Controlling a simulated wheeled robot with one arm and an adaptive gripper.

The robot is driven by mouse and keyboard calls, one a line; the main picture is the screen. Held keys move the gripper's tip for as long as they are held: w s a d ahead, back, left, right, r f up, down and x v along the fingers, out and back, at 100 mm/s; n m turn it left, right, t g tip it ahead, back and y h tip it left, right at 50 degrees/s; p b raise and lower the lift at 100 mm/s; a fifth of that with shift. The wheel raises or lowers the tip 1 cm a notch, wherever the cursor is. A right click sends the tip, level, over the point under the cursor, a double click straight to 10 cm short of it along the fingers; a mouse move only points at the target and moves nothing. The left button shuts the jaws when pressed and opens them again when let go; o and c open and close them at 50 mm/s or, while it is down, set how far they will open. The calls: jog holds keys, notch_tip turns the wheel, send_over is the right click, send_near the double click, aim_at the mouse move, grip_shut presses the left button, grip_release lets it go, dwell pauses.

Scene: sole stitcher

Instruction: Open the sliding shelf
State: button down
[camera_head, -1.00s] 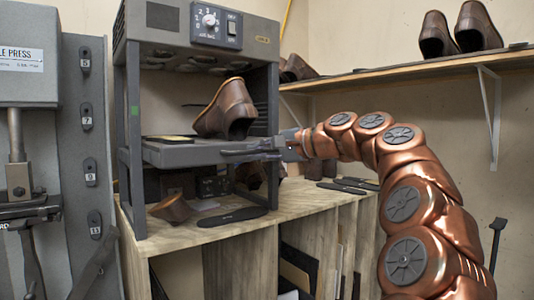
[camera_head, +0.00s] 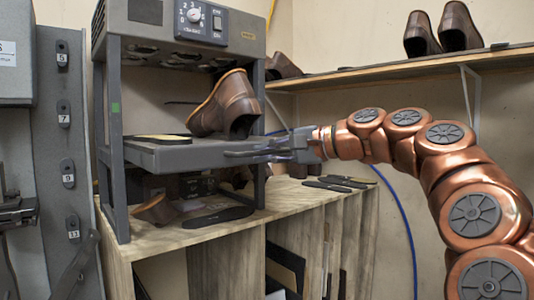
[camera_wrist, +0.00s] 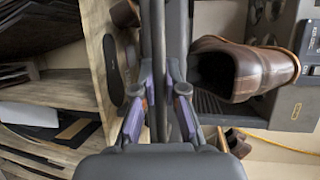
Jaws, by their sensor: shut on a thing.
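The sliding shelf (camera_head: 178,155) is a flat grey tray in the grey machine frame, at mid height. A brown shoe (camera_head: 228,106) and a dark flat sole with a tan edge (camera_head: 160,139) rest on it. My gripper (camera_head: 268,150) is at the shelf's front right in the head view, with its fingers shut on a dark bar at the shelf's edge. In the wrist view my gripper (camera_wrist: 160,100) has one finger on each side of this long dark bar (camera_wrist: 158,35). The shoe (camera_wrist: 240,68) shows right of the bar. The exact grip contact is partly hidden.
The wooden bench (camera_head: 185,240) under the machine holds a brown shoe part (camera_head: 155,209) and dark soles (camera_head: 218,217). A wall shelf (camera_head: 400,68) with shoes is at the right. A grey press panel (camera_head: 65,150) stands at the left. A blue cable hangs behind my arm.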

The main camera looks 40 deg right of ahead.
jog(key=c, duration=1.5)
grip_release()
jog(key=v, duration=1.2)
jog(key=shift+a, duration=0.1)
